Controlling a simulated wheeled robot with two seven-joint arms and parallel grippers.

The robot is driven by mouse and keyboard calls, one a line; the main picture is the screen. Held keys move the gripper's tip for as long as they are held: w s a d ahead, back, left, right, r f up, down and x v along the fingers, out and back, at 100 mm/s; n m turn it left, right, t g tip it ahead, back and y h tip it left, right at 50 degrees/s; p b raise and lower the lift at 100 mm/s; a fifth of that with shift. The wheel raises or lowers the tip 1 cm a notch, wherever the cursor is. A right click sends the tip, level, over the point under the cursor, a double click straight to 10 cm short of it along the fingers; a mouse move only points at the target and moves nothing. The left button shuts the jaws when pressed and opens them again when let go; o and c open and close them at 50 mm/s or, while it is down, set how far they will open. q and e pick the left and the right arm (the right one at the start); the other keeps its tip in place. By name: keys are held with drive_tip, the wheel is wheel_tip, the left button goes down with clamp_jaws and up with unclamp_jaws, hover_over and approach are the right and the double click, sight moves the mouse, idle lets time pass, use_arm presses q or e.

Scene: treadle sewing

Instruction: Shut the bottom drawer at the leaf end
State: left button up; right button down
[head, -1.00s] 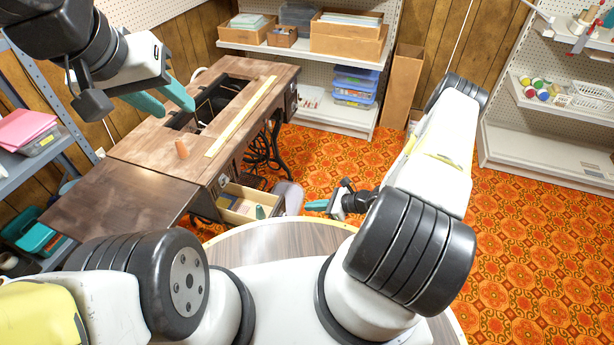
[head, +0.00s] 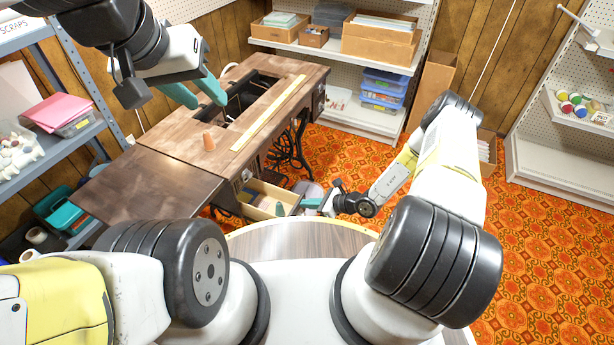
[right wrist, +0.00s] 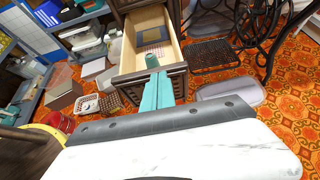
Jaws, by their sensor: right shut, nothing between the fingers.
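The open bottom drawer (head: 250,212) juts from the cabinet under the leaf (head: 135,188) of the sewing table. In the right wrist view the drawer (right wrist: 128,52) shows its pale interior, a patterned item at the back and a dark green piece (right wrist: 151,60) near the front. My right gripper (head: 304,203) is shut and empty, close to the drawer's front. In the right wrist view its teal fingers (right wrist: 158,78) overlap the drawer front; I cannot tell if they touch. My left gripper (head: 209,104) is open and empty above the tabletop.
A terracotta-coloured cone (head: 208,141) and a yellow ruler (head: 268,115) are on the tabletop. The iron treadle frame (head: 292,145) stands beside the drawer. A grey-lilac flat piece (right wrist: 230,90) lies near it. A grey shelf (head: 75,130) is at left. Patterned floor at right is open.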

drive_tip(key=shift+a, duration=0.1)
drive_tip(key=w+a, duration=0.4)
drive_tip(key=a, duration=0.4)
drive_tip(key=w+a, duration=0.4)
drive_tip(key=a, duration=0.3)
drive_tip(key=shift+w+a, duration=0.25)
drive_tip(key=shift+a, duration=0.1)
drive_tip(key=shift+d, duration=0.15)
